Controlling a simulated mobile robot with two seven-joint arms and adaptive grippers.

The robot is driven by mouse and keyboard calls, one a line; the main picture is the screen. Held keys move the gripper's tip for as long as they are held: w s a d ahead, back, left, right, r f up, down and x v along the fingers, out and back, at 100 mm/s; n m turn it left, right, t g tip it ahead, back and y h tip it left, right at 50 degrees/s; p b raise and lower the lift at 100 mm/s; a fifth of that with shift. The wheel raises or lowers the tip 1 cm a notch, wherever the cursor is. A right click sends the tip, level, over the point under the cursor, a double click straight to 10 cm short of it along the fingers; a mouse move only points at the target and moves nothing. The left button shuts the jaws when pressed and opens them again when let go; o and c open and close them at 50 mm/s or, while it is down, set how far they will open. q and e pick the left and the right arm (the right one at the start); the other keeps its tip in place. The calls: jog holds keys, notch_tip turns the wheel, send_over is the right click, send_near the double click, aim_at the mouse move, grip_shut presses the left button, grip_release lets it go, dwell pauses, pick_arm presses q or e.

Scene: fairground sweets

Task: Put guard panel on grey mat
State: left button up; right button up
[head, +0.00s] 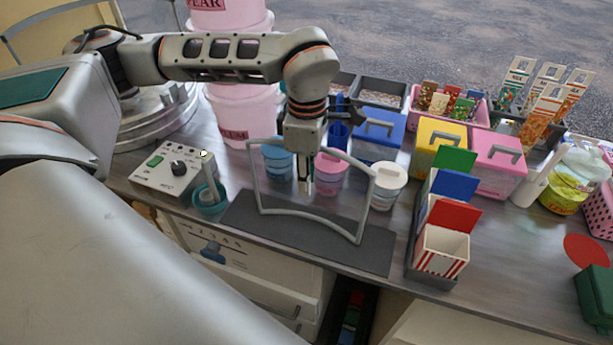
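The guard panel (366,211) is a thin grey open frame with rounded corners and curved upper and lower edges. In the head view it stands roughly upright over the dark grey mat (374,255) at the counter's front. Its lower edge appears at or just above the mat; I cannot tell if it touches. My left gripper (305,190) points down at the panel's upper middle and hides part of the top edge. Its fingertips show inside the frame's outline. I cannot tell whether they are closed on the panel. My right gripper is not in view.
A control box (172,171) and a teal cup (210,202) stand left of the mat. Blue, pink and white tubs (387,187) stand close behind it. A rack of coloured boxes (442,247) borders its right. The counter's front edge is close to the mat.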

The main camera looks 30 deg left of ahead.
pick_arm(q)
notch_tip(320, 180, up, 12)
jog(key=shift+r, duration=0.1)
dwell(0.5)
jog(key=shift+w, duration=0.15)
dwell(0.3)
